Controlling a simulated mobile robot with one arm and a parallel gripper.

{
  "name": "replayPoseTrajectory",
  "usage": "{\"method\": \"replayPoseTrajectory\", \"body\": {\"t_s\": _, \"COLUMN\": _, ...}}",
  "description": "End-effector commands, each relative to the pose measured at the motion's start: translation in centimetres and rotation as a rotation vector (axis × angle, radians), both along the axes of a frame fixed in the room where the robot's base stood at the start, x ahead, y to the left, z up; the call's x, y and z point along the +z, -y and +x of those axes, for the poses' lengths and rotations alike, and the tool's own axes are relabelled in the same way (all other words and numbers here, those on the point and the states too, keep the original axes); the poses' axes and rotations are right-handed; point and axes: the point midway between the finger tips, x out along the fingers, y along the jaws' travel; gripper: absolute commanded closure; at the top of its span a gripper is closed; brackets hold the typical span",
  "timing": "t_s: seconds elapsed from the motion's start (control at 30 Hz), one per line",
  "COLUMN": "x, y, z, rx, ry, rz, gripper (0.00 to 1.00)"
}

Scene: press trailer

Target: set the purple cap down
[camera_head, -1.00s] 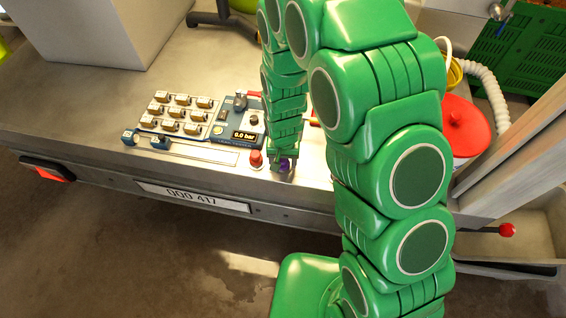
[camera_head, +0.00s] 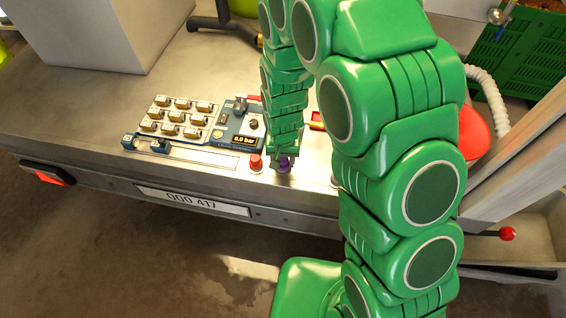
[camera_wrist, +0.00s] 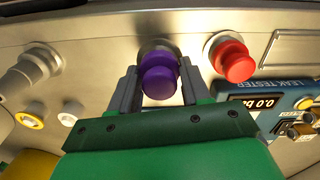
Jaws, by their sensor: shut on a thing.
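The purple cap (camera_wrist: 158,76) is between the two fingers of my gripper (camera_wrist: 159,88) in the wrist view. My gripper is shut on it. A round grey metallic piece shows just behind the cap; I cannot tell whether the cap touches it. In the head view the purple cap (camera_head: 283,163) shows small at the tip of my gripper (camera_head: 283,168), low over the front edge of the metal bed. A red cap (camera_head: 256,161) stands just to its left in the head view. The red cap (camera_wrist: 232,60) is to the right in the wrist view.
The leak tester panel (camera_head: 240,132) reads 0.0 bar, left of my gripper. Beside it is a plate with several small blocks (camera_head: 178,118). A green crate (camera_head: 520,55) stands far right.

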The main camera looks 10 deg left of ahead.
Motion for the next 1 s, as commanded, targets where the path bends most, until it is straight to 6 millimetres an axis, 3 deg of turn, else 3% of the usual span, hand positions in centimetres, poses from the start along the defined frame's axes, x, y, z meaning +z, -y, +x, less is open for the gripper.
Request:
{"method": "replayPoseTrajectory", "body": {"t_s": 0.3, "x": 4.6, "y": 0.0, "z": 0.1, "rx": 0.001, "ry": 0.004, "rz": 0.002, "gripper": 1.0}}
{"method": "replayPoseTrajectory", "body": {"t_s": 0.53, "x": 6.6, "y": 0.6, "z": 0.1, "rx": -0.007, "ry": 0.001, "rz": 0.0, "gripper": 1.0}}
{"method": "replayPoseTrajectory", "body": {"t_s": 1.0, "x": 5.9, "y": 8.0, "z": 0.0, "rx": -0.1, "ry": -0.006, "rz": -0.004, "gripper": 1.0}}
